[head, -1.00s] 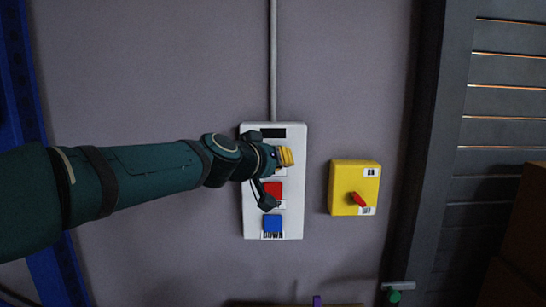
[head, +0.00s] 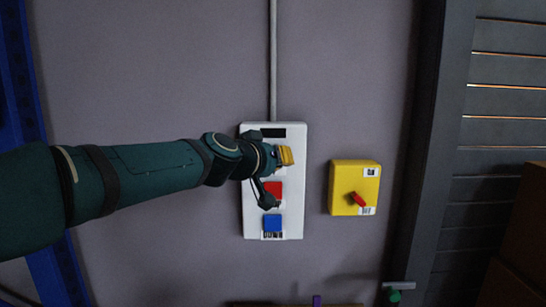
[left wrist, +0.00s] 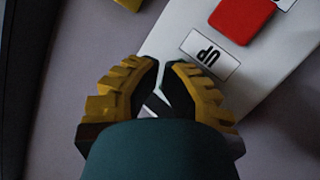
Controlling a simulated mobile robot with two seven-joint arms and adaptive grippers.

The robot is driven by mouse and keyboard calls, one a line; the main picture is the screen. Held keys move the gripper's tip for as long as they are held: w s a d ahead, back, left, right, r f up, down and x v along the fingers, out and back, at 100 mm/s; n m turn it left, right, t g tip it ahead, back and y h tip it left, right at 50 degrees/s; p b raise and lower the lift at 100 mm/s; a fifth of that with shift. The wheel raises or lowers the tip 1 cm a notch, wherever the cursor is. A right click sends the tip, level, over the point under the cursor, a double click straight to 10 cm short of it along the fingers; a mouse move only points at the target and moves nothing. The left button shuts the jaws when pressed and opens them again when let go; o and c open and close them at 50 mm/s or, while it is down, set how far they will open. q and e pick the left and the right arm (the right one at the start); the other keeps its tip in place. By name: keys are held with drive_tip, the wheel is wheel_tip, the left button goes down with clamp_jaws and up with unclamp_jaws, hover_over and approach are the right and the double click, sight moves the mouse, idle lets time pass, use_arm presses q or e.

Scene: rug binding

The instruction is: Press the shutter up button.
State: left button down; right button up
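A white control panel (head: 293,222) hangs on the wall with a black strip at its top. A red button (head: 271,190) and a blue button (head: 273,223) show in its lower half. My left gripper (head: 286,156) is over the panel's upper part, above the red button. It hides whatever button lies there. In the left wrist view an "UP" label (left wrist: 210,55) shows upside down between the red button (left wrist: 241,18) and my left fingertips (left wrist: 165,68). The fingertips are close together, with nothing seen between them. Whether they touch the panel cannot be told. My right gripper is not in view.
A yellow box (head: 341,176) with a red rotary switch (head: 358,199) is right of the panel. A grey conduit (head: 273,70) runs up from the panel. A slatted shutter (head: 505,100) stands at the right, a blue upright (head: 20,80) at the left.

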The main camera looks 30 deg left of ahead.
use_arm(q)
drive_tip(key=shift+w+a, duration=0.1)
drive_tip(key=shift+w, duration=0.15)
